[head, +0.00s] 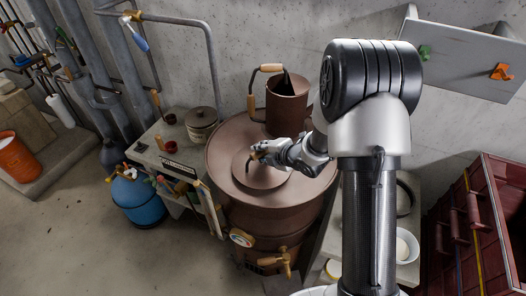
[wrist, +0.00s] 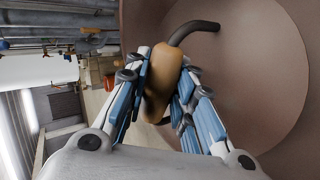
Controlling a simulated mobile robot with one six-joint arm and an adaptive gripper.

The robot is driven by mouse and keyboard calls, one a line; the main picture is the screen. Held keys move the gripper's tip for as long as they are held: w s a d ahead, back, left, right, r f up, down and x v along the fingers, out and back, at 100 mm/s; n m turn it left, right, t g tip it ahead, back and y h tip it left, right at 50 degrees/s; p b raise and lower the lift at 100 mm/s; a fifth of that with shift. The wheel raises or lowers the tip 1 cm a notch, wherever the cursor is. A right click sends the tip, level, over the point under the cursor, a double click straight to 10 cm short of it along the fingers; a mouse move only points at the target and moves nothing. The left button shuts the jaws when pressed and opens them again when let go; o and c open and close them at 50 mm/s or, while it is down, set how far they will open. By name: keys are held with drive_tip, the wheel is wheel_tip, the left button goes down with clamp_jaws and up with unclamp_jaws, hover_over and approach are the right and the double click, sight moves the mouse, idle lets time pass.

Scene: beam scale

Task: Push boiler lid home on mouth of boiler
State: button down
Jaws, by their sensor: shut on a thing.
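The boiler (head: 225,165) is a large brown drum in the middle of the head view. The boiler lid (head: 272,182) is a smaller brown disc at the middle of its top, over the mouth. I cannot tell whether a gap remains under its rim; the mouth is hidden. My gripper (head: 262,155) is shut on the lid's handle from the right side. In the wrist view my gripper (wrist: 163,90) has its fingers either side of the handle's tan grip (wrist: 162,75). The handle's dark curved bracket meets the lid face (wrist: 245,60).
A brown jug (head: 287,108) with a tan handle stands at the back of the boiler top. A bench (head: 150,150) with a lidded pot (head: 201,124) is to the left, a white bowl (head: 405,246) to the right. A tan tap (head: 280,262) sticks out in front.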

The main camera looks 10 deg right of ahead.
drive_tip(key=shift+f+b, duration=0.8)
drive_tip(key=shift+b, duration=0.05)
drive_tip(key=c, duration=1.3)
unclamp_jaws()
drive_tip(key=shift+s, duration=0.1)
drive_tip(key=v, duration=1.2)
